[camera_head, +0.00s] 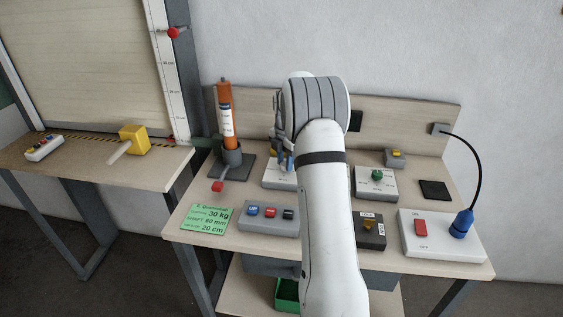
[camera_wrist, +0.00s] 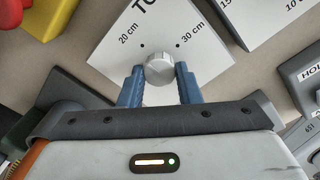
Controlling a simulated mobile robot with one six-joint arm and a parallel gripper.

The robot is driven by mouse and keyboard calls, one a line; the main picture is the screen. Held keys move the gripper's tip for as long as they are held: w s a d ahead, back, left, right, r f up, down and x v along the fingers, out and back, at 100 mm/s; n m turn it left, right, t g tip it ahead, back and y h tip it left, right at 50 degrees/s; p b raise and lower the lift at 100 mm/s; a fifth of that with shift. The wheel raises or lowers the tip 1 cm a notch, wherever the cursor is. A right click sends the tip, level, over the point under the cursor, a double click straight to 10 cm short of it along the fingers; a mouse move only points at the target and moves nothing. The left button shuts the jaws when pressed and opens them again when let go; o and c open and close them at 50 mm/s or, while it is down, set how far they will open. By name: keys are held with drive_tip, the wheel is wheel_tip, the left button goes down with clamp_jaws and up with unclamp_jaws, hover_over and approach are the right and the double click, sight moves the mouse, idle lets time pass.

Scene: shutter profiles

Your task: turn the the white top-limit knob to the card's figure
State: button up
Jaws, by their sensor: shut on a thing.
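The white top-limit knob (camera_wrist: 159,69) stands on a white panel (camera_wrist: 185,20) in the wrist view. The panel shows "20 cm" and "30 cm" beside dots; its heading is cut off. Which figure the knob points at cannot be told. My gripper (camera_wrist: 160,76) is shut on the knob, one blue finger on each side. In the head view my gripper (camera_head: 287,163) is at a white box (camera_head: 274,181), partly hidden by my arm, and the knob is hidden.
A box with red and blue buttons (camera_head: 268,217) stands in front. A green-knobbed box (camera_head: 376,183) and a switch box with a blue plug (camera_head: 460,226) stand to the right. An orange cylinder (camera_head: 226,112) stands upright in a holder to the left.

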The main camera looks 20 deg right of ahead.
drive_tip(key=shift+w+r+n, duration=0.2)
drive_tip(key=shift+n, duration=1)
drive_tip(key=shift+f, duration=0.1)
drive_tip(key=o, duration=0.9)
drive_tip(key=shift+f, duration=0.1)
drive_tip(key=shift+o, duration=0.3)
drive_tip(key=shift+s, duration=0.1)
wheel_tip(320, 180, up, 8)
drive_tip(key=shift+f+b, duration=0.1)
drive_tip(key=shift+b, duration=0.2)
